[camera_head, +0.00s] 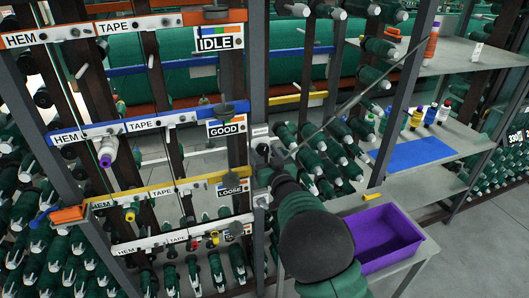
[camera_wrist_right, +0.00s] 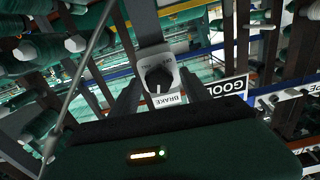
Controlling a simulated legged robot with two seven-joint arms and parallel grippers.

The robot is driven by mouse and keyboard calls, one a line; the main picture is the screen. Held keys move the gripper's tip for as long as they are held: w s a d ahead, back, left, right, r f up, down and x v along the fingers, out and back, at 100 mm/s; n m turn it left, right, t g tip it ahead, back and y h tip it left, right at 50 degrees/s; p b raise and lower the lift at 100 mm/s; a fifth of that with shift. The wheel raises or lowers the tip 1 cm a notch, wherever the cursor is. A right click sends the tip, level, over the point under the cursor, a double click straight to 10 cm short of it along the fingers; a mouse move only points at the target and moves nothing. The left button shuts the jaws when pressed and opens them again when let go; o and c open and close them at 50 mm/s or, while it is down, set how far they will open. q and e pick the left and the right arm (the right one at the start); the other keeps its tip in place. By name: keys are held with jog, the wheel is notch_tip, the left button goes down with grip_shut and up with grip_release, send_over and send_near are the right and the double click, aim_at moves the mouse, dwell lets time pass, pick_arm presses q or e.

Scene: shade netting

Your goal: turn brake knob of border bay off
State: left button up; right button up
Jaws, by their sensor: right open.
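The brake knob (camera_wrist_right: 159,77) is a round black dial with a white pointer line, on a light grey plate with a BRAKE label (camera_wrist_right: 166,100). In the right wrist view its pointer points down towards the label; the small lettering above is hard to read. In the head view the knob (camera_head: 263,149) sits on a grey post, right of the GOOD sign (camera_head: 227,127). My right gripper (camera_wrist_right: 158,95) is open, its dark fingers on either side of the knob's plate. I cannot tell if they touch it. My left gripper is not in view.
Rails with HEM and TAPE labels and IDLE and LOOSE (camera_head: 231,190) signs lie left of the post. Green spools (camera_head: 310,150) crowd its right. A purple bin (camera_head: 385,235) stands on a shelf at lower right. A thin diagonal rod (camera_head: 360,90) passes near my gripper.

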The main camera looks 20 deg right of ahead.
jog(key=shift+w+d, duration=0.1)
jog(key=shift+c, duration=0.4)
grip_shut()
